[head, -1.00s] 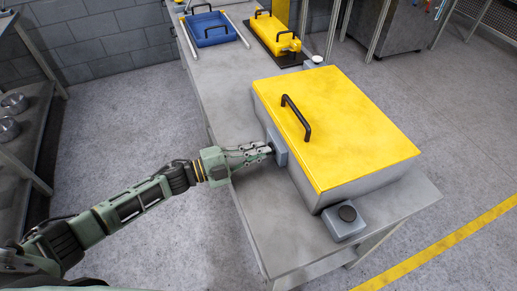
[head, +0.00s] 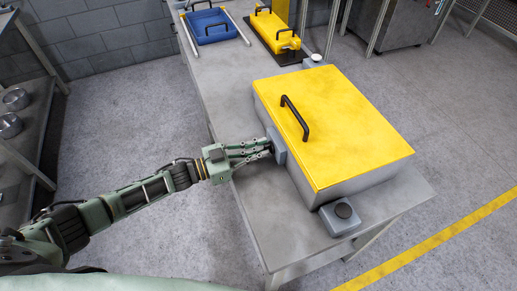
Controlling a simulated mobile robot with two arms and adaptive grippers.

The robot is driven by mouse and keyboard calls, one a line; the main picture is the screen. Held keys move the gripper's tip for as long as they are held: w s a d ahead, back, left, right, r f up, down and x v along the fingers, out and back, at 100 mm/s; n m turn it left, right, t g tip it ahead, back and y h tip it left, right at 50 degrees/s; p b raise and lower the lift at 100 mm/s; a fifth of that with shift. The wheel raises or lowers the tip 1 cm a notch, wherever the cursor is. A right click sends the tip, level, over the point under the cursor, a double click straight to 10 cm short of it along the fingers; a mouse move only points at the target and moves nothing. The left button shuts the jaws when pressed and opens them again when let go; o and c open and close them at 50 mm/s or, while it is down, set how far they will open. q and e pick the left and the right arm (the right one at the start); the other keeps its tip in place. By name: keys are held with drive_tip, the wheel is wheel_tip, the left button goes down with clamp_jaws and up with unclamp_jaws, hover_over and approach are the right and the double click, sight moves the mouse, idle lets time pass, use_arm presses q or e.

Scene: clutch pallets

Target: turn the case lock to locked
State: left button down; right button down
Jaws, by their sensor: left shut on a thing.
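The case is a large grey box with a yellow lid (head: 345,125) and a black bar handle (head: 294,117), standing shut on the grey table. A grey lock block (head: 278,148) sits on its left side wall. My left gripper (head: 266,149) reaches in from the left, its fingers closed at the front of this block. The lock's knob is hidden between the fingertips, so its turn position cannot be read. My right gripper is not in view.

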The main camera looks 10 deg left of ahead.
use_arm(q)
drive_tip(key=shift+n, duration=0.7)
drive_tip(key=shift+f, duration=0.1)
drive_tip(key=c, duration=1.8)
unclamp_jaws()
drive_tip(key=shift+a, duration=0.1)
drive_tip(key=v, duration=1.2)
